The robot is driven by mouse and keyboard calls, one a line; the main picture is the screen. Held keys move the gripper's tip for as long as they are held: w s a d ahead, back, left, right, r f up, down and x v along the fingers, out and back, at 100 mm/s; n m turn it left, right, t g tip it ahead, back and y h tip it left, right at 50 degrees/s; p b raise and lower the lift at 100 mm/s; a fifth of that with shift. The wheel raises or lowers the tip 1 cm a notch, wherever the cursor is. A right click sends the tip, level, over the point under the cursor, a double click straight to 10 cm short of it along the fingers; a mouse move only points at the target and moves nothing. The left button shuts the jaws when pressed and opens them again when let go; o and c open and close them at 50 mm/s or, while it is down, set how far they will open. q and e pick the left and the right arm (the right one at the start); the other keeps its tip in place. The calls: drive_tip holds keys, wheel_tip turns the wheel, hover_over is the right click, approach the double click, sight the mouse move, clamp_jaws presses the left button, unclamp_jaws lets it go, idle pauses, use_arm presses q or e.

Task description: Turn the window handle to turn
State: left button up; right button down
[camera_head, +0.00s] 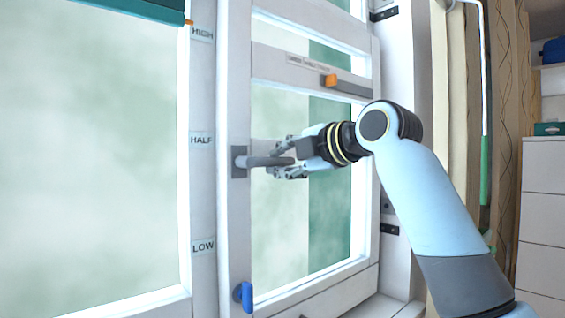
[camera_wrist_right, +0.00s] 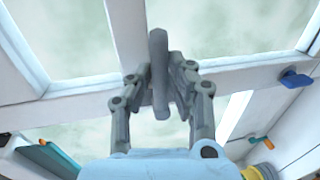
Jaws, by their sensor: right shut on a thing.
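The grey window handle (camera_head: 262,161) sits on a dark plate (camera_head: 239,162) on the white frame of the sash. Its lever lies about level and points right. My right gripper (camera_head: 283,158) comes in from the right, with one finger above and one below the lever's free end. In the right wrist view the handle (camera_wrist_right: 158,62) runs between the two fingers of my right gripper (camera_wrist_right: 164,80), which is shut on it. My left gripper is not in view.
A blue knob (camera_head: 244,296) sits low on the sash frame. An orange slider (camera_head: 330,81) is on a grey bar above my gripper. Labels HIGH, HALF and LOW (camera_head: 203,247) mark the post to the left. A dark hinge (camera_head: 389,229) is on the right jamb.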

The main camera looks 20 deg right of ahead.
idle(0.3)
drive_tip(key=c, duration=1.2)
unclamp_jaws()
drive_tip(key=v, duration=1.2)
